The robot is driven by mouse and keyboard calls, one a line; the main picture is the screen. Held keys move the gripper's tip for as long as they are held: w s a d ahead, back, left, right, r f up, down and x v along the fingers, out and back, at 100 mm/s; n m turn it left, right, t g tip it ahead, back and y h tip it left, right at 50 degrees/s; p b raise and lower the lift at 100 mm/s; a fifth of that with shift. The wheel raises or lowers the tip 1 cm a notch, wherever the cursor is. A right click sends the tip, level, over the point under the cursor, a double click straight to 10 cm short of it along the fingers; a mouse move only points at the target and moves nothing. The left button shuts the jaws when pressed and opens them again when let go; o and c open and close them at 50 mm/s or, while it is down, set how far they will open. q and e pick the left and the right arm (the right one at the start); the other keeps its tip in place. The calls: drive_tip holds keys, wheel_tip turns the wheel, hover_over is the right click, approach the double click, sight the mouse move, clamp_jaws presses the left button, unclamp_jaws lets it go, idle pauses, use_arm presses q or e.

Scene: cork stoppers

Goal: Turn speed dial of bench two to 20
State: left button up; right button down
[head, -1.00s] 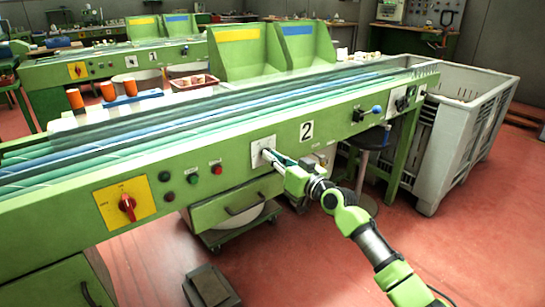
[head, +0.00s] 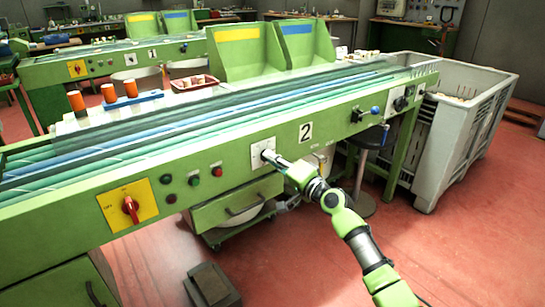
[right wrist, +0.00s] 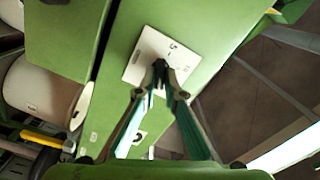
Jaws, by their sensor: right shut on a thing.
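Bench two is the green bench with the "2" label (head: 306,132) on its front panel. Its speed dial has a white square plate (head: 257,146), left of the label; the plate also shows in the right wrist view (right wrist: 148,50). My right gripper (head: 267,155) reaches the plate from the lower right. In the right wrist view its fingertips (right wrist: 162,68) are closed together on the small dark dial knob (right wrist: 160,64) at the plate's middle. The fingers hide most of the knob, so I cannot read its setting. My left gripper is not in view.
A red rotary switch on a yellow plate (head: 127,206) and several buttons sit left on the same panel. A blue-knobbed lever (head: 375,110) is to the right. A grey crate (head: 450,150) stands at the bench's end. A dark pedal box (head: 211,285) lies on the red floor.

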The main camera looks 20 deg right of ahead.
use_arm(q)
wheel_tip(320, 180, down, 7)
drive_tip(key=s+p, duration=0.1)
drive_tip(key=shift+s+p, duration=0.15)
drive_tip(key=shift+p, duration=0.2)
use_arm(e)
drive_tip(key=shift+f+m, duration=0.2)
drive_tip(key=shift+m, duration=2.3)
drive_tip(key=c, duration=2.1)
unclamp_jaws()
drive_tip(key=shift+c, duration=0.2)
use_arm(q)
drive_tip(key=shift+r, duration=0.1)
use_arm(e)
drive_tip(key=shift+r, duration=0.1)
drive_tip(key=v, duration=1.2)
